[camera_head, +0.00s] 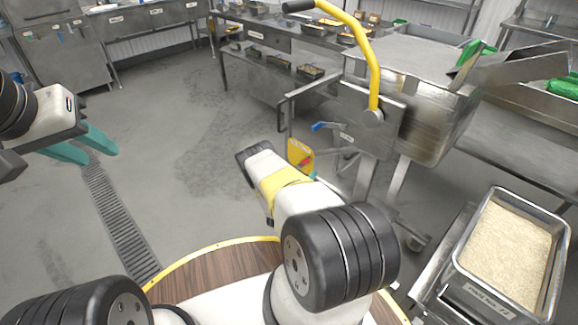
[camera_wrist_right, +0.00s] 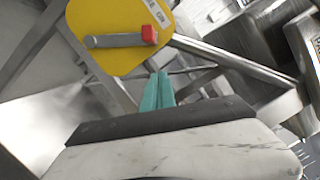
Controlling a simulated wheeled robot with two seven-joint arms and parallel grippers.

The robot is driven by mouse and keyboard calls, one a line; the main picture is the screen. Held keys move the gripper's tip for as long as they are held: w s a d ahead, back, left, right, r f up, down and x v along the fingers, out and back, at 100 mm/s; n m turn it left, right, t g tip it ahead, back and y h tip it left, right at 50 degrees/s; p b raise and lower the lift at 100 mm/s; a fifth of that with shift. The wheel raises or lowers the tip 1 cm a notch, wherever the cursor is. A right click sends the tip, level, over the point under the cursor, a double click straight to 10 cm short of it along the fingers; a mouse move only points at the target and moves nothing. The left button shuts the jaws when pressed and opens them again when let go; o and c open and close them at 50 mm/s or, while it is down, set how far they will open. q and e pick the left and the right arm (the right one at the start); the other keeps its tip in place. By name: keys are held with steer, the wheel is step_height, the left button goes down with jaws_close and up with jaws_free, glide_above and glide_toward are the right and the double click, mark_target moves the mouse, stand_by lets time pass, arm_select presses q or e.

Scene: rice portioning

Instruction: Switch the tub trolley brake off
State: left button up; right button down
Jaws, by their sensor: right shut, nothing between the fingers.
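The tub trolley (camera_head: 440,118) is a steel tub on a wheeled frame, right of centre in the head view. A yellow plate (camera_head: 294,150) low on its frame carries a lever with a red tip (camera_head: 306,160). In the right wrist view the yellow plate (camera_wrist_right: 108,18) is close, and its grey lever (camera_wrist_right: 115,41) lies nearly level, red end (camera_wrist_right: 149,35) to the right. My right gripper (camera_wrist_right: 160,76) is shut and empty, its tips just below the plate, apart from the lever. My left gripper (camera_head: 103,157) is open and empty, over the floor at left.
A blue-tipped lever (camera_head: 322,126) and a curved yellow handle (camera_head: 368,55) are on the trolley above the plate. A pan of rice (camera_head: 507,250) stands at the right. Steel benches (camera_head: 265,45) line the back. The floor at left is clear, with a drain grate (camera_head: 118,220).

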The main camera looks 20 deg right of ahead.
steer(key=shift+w+a+r, duration=0.25)
steer(key=shift+w, duration=0.35)
steer(key=shift+w+a+r, duration=0.2)
steer(key=shift+w+r, duration=0.1)
steer(key=shift+w, duration=0.25)
steer(key=shift+w+a+r, duration=0.25)
steer(key=shift+w, duration=0.35)
steer(key=shift+r, duration=0.15)
